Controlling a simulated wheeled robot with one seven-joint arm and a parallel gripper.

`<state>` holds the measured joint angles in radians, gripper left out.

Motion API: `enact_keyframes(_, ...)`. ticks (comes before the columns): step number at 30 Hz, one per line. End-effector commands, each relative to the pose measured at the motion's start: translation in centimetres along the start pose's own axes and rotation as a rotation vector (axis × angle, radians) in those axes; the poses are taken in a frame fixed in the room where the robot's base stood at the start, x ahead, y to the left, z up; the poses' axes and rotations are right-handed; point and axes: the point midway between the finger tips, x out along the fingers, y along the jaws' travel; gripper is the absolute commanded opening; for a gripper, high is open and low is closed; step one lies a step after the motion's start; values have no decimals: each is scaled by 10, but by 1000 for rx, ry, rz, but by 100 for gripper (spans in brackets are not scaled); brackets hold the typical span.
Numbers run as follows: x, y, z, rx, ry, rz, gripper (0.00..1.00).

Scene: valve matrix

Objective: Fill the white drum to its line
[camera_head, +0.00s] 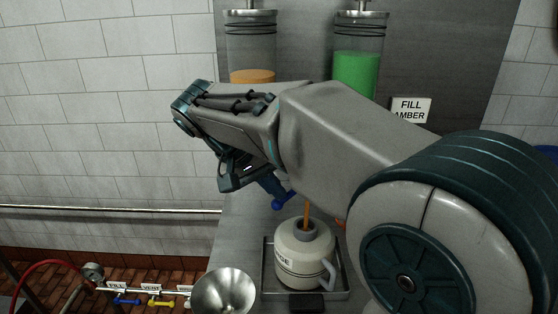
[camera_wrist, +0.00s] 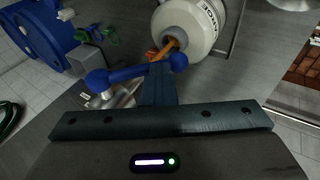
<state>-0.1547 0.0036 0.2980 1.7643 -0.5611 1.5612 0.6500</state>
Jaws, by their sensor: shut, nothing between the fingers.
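The white drum (camera_head: 300,258), a rounded jug with a side handle and a partly hidden black label, stands upright in a shallow metal tray (camera_head: 337,296). An amber stream (camera_head: 307,213) runs down into its neck. The drum (camera_wrist: 205,22) and stream (camera_wrist: 163,50) also show in the wrist view. No fill line or inside level is visible. A blue bar handle with ball ends (camera_head: 284,201) sits just above and left of the drum; it crosses in front of my fingers in the wrist view (camera_wrist: 135,74). My gripper (camera_head: 268,184) is shut and empty at this handle; contact is unclear.
Two clear cylinders hold amber (camera_head: 252,76) and green liquid (camera_head: 357,72) on the back panel. A sign reads FILL AMBER (camera_head: 411,109). A metal funnel (camera_head: 224,291) stands left of the tray. Small labelled valves (camera_head: 155,301) line a pipe at lower left.

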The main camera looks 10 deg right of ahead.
Motion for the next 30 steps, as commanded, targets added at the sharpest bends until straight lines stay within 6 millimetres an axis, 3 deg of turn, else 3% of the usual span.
enact_keyframes(30,-3,1,0,2,-6,4,0)
